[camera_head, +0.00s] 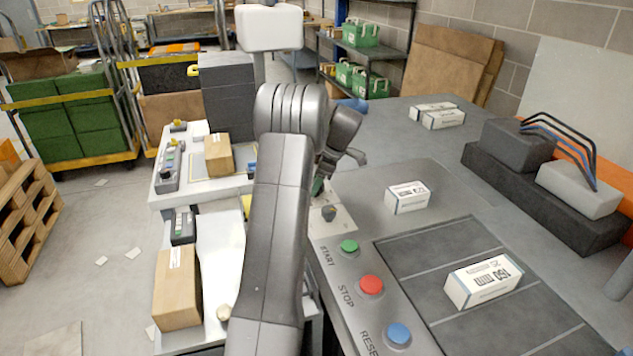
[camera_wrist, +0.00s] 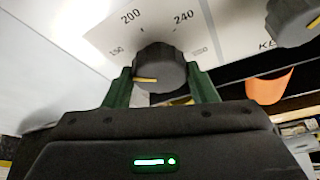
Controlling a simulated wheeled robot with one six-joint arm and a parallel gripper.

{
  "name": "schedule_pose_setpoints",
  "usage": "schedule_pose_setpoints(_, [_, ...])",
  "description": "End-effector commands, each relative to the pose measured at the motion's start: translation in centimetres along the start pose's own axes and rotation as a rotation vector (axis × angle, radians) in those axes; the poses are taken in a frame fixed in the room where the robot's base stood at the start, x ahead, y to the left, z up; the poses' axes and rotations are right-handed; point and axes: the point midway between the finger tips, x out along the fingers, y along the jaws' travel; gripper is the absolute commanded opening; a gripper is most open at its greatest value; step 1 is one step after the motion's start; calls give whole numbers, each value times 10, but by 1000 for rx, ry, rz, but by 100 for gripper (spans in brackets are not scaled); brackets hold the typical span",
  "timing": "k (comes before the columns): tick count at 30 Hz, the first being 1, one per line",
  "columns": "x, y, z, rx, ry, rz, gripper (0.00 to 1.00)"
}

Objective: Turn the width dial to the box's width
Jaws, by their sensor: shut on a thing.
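In the wrist view, a dark round dial (camera_wrist: 160,64) with a yellow pointer mark sits on a white scale plate (camera_wrist: 105,38). The plate shows 200 and 240 above the dial, with fainter figures at either side. The yellow mark is on the dial's lower left edge; its exact reading is unclear. My gripper (camera_wrist: 160,75) has its green fingers on either side of the dial and is shut on it. In the head view my arm hides most of the gripper and this dial. A white box (camera_head: 484,283) labelled 150 mm lies on the right bench.
A second dark knob (camera_wrist: 292,20) is right of the dial. Start (camera_head: 348,246), stop (camera_head: 370,286) and reset (camera_head: 398,333) buttons stand beside my arm. Another white labelled box (camera_head: 407,197) lies farther back. Brown boxes (camera_head: 178,290) stand on the left bench.

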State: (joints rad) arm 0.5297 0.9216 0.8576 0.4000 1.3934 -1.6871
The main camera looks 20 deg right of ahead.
Motion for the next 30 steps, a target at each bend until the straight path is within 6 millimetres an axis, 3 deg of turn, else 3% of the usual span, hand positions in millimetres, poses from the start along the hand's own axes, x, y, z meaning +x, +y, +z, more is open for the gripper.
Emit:
schedule_pose_setpoints(10, [0,1,0,-135,-2,-56,29])
schedule_pose_setpoints(27, [0,1,0,-160,-3,-65,29])
schedule_pose_setpoints(28, [0,1,1,-160,-3,-65,58])
schedule_pose_setpoints(30, [0,1,0,-159,-2,-65,72])
